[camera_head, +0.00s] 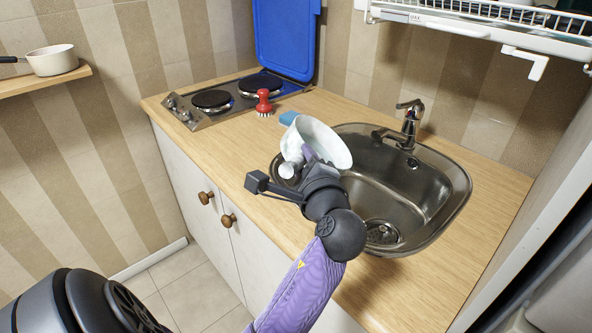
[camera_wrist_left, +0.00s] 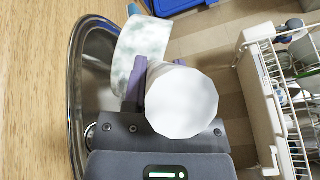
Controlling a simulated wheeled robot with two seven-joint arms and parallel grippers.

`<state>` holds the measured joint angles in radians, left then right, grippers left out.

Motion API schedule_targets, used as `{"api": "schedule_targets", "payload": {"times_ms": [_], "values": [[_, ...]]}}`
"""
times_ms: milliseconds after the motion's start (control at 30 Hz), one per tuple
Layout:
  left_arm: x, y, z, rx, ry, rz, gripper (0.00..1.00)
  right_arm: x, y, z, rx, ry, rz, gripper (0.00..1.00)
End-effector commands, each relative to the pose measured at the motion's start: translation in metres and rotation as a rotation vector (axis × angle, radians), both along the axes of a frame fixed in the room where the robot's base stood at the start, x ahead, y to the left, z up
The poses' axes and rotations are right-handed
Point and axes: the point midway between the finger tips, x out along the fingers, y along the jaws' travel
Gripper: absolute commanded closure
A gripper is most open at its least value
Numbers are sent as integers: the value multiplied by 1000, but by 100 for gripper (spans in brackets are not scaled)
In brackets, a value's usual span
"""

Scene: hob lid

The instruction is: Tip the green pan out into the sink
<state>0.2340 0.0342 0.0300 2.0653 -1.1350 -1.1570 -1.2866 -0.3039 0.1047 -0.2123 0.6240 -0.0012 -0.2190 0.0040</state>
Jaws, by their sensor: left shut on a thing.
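The pan (camera_head: 328,140) is pale, with faint green mottling in the left wrist view (camera_wrist_left: 138,52). It is tilted steeply on its side above the left back rim of the steel sink (camera_head: 437,180). My left gripper (camera_head: 312,158) is shut on the pan; its purple fingers (camera_wrist_left: 152,82) show in the left wrist view. A thick white cylinder (camera_wrist_left: 182,102), which looks like the pan's handle, points toward the wrist camera. The exact grip and whatever the pan holds are hidden. My right gripper is in neither view.
A tap (camera_head: 408,125) stands behind the sink. A dish rack (camera_head: 480,25) hangs above. The front left counter is clear.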

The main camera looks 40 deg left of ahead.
Motion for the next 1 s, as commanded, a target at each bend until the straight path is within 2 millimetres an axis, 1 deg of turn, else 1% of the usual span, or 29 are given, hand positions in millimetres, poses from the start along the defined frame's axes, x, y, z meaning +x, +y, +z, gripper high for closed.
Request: {"api": "schedule_targets", "payload": {"times_ms": [33, 267, 333, 500, 800, 1000], "values": [[4, -4, -1, 47, 34, -1, 100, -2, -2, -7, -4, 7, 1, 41], [22, -26, 8, 288, 240, -1, 100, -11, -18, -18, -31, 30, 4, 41], [27, -32, 12, 343, 292, -1, 100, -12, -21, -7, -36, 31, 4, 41], [41, -48, 9, 475, 404, 0, 100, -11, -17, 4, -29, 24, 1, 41], [66, -77, 0, 711, 604, 0, 100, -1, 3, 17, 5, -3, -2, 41], [82, -96, -5, 868, 737, 1, 100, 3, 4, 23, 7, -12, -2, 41]]}}
